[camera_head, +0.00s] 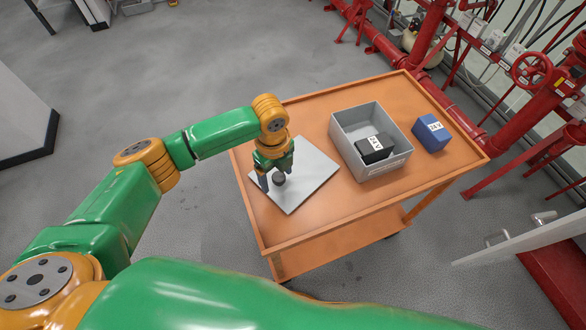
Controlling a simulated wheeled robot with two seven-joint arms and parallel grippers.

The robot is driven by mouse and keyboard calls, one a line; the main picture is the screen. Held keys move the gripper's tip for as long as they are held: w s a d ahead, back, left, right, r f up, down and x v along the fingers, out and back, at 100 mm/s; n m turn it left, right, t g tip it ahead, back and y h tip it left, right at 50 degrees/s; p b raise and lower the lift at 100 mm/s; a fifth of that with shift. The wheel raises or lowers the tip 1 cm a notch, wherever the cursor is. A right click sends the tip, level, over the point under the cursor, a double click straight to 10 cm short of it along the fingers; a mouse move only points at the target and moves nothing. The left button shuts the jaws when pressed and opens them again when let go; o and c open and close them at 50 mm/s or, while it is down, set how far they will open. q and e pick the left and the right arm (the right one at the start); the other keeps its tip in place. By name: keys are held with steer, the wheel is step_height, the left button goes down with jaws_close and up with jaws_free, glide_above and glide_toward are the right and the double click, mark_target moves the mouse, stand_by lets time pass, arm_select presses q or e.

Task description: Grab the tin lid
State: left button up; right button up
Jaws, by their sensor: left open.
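A flat grey square plate (313,174), which looks like the tin lid, lies on the left part of the orange cart top. A small dark round knob (279,178) stands on it. My left gripper (276,177) points down over the plate with its fingers open, one on each side of the knob. I cannot tell whether the fingers touch the knob. The gripper hides part of the plate's left side. My right gripper is out of view.
An open grey bin (396,164) holding a black labelled block (374,149) stands right of the plate. A blue labelled block (431,133) sits beyond it. The orange cart (355,221) has a raised rim. Red pipes and valves (532,70) stand at the right.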

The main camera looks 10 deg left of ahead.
arm_select(q)
steer(key=shift+w+f, duration=0.2)
steer(key=shift+f, duration=0.2)
steer(key=shift+w+f, duration=0.25)
steer(key=shift+w, duration=0.3)
steer(key=shift+c, duration=0.2)
steer(key=shift+s+r, duration=0.15)
steer(key=shift+s, duration=0.15)
steer(key=c, duration=1.1)
jaws_close()
steer(key=shift+w, duration=0.15)
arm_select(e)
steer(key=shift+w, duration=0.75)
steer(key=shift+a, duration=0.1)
